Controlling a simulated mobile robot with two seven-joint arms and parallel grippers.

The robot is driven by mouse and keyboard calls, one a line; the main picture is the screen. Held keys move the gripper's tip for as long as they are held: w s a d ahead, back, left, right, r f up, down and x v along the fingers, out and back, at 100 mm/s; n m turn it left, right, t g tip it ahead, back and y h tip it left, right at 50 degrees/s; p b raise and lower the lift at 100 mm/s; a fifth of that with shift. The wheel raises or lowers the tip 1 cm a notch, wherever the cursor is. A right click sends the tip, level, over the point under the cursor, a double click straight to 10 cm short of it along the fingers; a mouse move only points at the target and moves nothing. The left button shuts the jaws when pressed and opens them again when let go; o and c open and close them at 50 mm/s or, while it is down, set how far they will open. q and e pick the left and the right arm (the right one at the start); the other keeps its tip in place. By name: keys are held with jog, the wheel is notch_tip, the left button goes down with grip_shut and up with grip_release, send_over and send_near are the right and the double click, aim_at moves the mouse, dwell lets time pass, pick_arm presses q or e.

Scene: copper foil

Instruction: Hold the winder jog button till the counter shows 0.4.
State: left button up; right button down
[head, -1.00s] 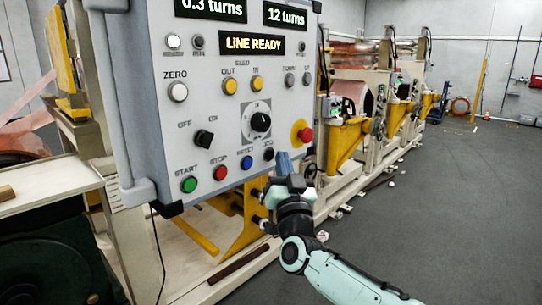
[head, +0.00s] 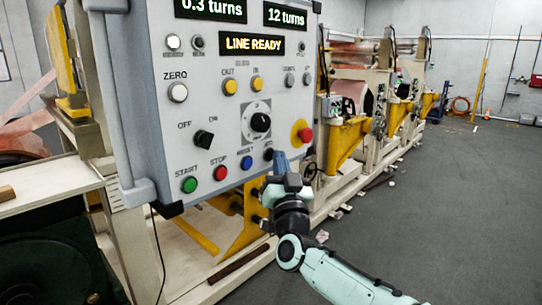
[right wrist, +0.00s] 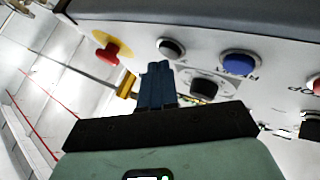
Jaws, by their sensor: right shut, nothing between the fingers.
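The grey control panel (head: 225,110) fills the upper left of the head view. Its left counter (head: 211,8) reads 0.3 turns, its top edge cut off. A small black button (head: 268,153) sits right of the blue reset button (head: 246,162); its label is unreadable, so I cannot confirm that it is the jog button. My right gripper (head: 281,162) is shut and empty, its blue fingertips just right of this button. In the right wrist view the fingers (right wrist: 157,85) point at the panel near the dark button (right wrist: 171,47); contact cannot be told. My left gripper is out of view.
A red mushroom button (head: 305,135) on a yellow base is close to the right gripper. Green start (head: 189,185) and red stop (head: 220,173) buttons are further left. Another display (head: 252,44) reads LINE READY. Open floor (head: 470,200) lies to the right.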

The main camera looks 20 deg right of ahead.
jog(key=shift+w+a, duration=0.2)
jog(key=shift+w, duration=0.25)
dwell(1.4)
jog(key=shift+s+d+b, duration=0.35)
jog(key=shift+s+b, duration=0.15)
jog(key=shift+s, duration=0.35)
jog(key=shift+s+d+b, duration=0.3)
jog(key=shift+s+b, duration=0.2)
jog(key=shift+s, duration=0.25)
jog(key=shift+s+d+b, duration=0.35)
jog(key=shift+s+b, duration=0.2)
jog(key=shift+s, duration=0.25)
jog(key=shift+s+d+b, duration=0.3)
jog(key=shift+s+b, duration=0.2)
jog(key=shift+s, duration=0.25)
